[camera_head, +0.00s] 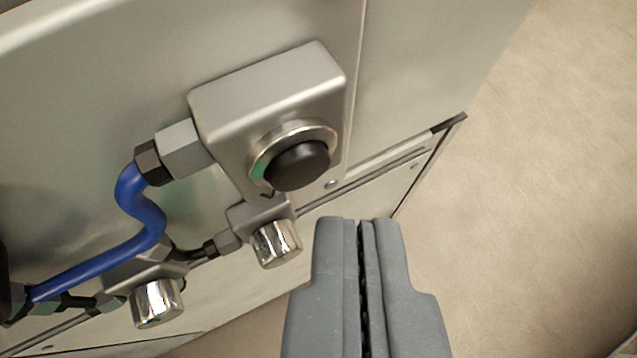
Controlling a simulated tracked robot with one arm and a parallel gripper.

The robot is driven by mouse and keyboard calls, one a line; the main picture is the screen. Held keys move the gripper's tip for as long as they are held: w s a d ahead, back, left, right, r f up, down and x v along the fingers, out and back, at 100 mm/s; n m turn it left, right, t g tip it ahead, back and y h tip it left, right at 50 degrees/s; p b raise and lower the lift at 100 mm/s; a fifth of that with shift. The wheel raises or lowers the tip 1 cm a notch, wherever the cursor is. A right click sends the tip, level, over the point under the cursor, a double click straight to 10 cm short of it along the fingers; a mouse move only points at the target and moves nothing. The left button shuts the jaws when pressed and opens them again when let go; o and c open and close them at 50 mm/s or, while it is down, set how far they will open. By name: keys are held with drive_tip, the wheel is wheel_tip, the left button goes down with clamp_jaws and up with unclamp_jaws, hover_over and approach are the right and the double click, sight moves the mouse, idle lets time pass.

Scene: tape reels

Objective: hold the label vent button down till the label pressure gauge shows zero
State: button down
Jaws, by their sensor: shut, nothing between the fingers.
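A black round button (298,167) in a silver ring sits on the front of a metal block (265,92), which is fixed to a metal panel. The button stands out from its ring, and a bit of green shows at the ring's left inner side. My gripper (359,222) is shut and empty. In the picture its tips are below and to the right of the button, and they do not appear to touch it. No label is readable on the block. No pressure gauge is in view.
A blue hose (128,232) joins the block's left side through a metal fitting (180,148). Two shiny cylindrical knobs, one nearer (276,243) and one at lower left (157,302), stick out below. The beige floor (540,190) on the right is clear.

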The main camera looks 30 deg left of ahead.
idle(0.3)
drive_tip(key=s+d, duration=0.1)
drive_tip(key=d, duration=0.1)
drive_tip(key=s+d+b, duration=0.1)
drive_tip(key=s+d, duration=0.1)
idle(0.5)
drive_tip(key=shift+r, duration=0.15)
drive_tip(key=s+d+r+m+t, duration=0.1)
drive_tip(key=d+r, duration=0.2)
drive_tip(key=r, duration=0.6)
drive_tip(key=s+d+r+t+h, duration=0.1)
drive_tip(key=d+r, duration=0.3)
drive_tip(key=r, duration=0.5)
drive_tip(key=s+d+r+m+t, duration=0.1)
drive_tip(key=s+d+r, duration=0.15)
drive_tip(key=r, duration=0.75)
drive_tip(key=s+d+r+h, duration=0.1)
drive_tip(key=s+d+r, duration=0.2)
drive_tip(key=s+r, duration=0.2)
drive_tip(key=s+d+r+m+t+h, duration=0.1)
drive_tip(key=s+d+r, duration=0.2)
drive_tip(key=r, duration=0.6)
drive_tip(key=s+d+r+m+t+p, duration=0.1)
drive_tip(key=s+d+r, duration=0.2)
drive_tip(key=s+r, duration=0.5)
drive_tip(key=shift+d+h, duration=0.15)
drive_tip(key=shift+h, duration=0.25)
